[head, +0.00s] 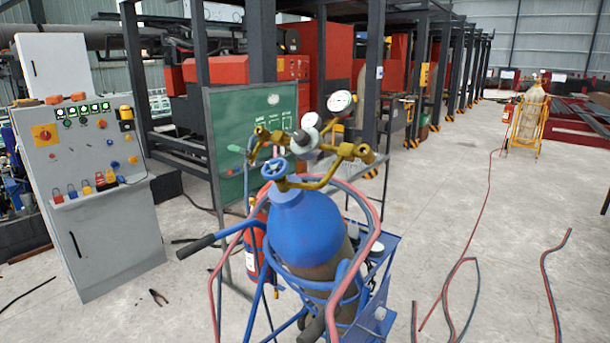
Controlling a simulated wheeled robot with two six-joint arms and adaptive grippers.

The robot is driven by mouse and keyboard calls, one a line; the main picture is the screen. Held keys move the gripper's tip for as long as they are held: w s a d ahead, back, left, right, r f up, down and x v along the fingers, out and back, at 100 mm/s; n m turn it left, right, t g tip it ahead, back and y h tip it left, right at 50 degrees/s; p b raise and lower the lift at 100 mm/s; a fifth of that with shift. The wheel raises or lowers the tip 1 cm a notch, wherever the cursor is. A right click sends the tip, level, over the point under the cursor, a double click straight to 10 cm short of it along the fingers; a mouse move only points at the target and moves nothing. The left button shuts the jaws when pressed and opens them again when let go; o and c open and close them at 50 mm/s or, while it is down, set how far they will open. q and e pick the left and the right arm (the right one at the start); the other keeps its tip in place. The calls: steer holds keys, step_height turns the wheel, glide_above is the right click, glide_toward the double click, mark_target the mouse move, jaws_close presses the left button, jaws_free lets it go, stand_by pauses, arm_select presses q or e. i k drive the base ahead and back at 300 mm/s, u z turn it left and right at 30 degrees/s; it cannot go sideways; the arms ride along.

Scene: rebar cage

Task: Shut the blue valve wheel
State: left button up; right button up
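The blue valve wheel (275,169) sits on top of a gas cylinder (305,226) with a blue shoulder. I cannot tell from its look how far it is turned. Brass fittings (330,180) and round gauges (341,102) branch out to the right of and behind the wheel. The cylinder stands in a blue cart (372,290) with black-gripped handles (196,246). Neither of my grippers shows in the head view.
Red and blue hoses (372,215) loop around the cylinder, and more lie on the floor at right (550,275). A grey control cabinet (95,215) stands at left. A green board (255,125) stands behind the cart. Pliers (158,297) lie on the floor. Open floor extends to the right.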

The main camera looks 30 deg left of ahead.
mark_target(276, 169)
steer(key=k, duration=0.3)
steer(key=u, duration=1.05)
